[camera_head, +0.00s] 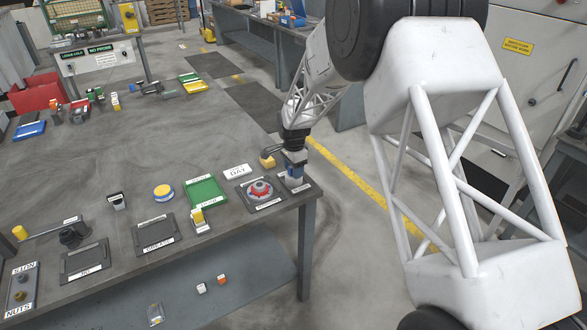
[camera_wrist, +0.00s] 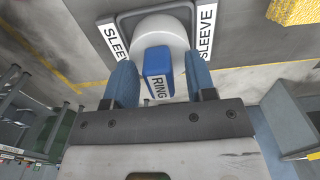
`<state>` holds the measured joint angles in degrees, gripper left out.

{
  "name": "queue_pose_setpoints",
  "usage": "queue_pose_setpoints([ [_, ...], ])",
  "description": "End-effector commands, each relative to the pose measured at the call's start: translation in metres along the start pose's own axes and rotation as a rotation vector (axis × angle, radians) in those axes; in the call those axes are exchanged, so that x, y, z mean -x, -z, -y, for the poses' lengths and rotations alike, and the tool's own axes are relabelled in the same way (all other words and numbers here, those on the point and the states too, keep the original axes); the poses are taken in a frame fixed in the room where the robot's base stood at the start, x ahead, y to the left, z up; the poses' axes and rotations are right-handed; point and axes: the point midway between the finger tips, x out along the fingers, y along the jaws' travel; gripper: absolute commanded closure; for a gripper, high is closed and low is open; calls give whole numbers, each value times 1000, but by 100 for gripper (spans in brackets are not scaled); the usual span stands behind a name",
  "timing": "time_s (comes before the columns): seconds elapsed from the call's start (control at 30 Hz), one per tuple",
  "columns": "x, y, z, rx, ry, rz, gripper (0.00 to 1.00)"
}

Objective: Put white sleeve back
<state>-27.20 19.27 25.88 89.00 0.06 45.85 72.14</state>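The white sleeve (camera_wrist: 172,35) is a pale round piece with a blue block (camera_wrist: 158,62) at its near side, marked "RING". It sits within the dark sleeve holder (camera_wrist: 188,14), which has "SLEEVE" labels on both sides. In the head view the holder (camera_head: 306,187) is at the table's right corner. My gripper (camera_wrist: 163,75) is there, its two blue fingers apart on either side of the blue block. Gaps show between the block and the fingers. Whether a finger touches the white sleeve is unclear. In the head view my gripper (camera_head: 293,162) hides much of the sleeve.
A red and grey part (camera_head: 260,190) sits on the neighbouring holder to the left. A yellow block (camera_head: 267,162) stands close behind my gripper. A green tray (camera_head: 205,193) and a white sign (camera_head: 237,171) lie further left. The table's right edge is close by.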

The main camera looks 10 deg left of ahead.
Motion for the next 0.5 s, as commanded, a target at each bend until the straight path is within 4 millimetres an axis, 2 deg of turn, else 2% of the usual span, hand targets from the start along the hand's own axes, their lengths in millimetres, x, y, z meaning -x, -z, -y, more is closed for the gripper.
queue_pose_setpoints([
  [0.3, 1, 0, 0, 0, 0, 0, 50],
  [0.5, 12, 0, 0, 0, 2, -1, 50],
])
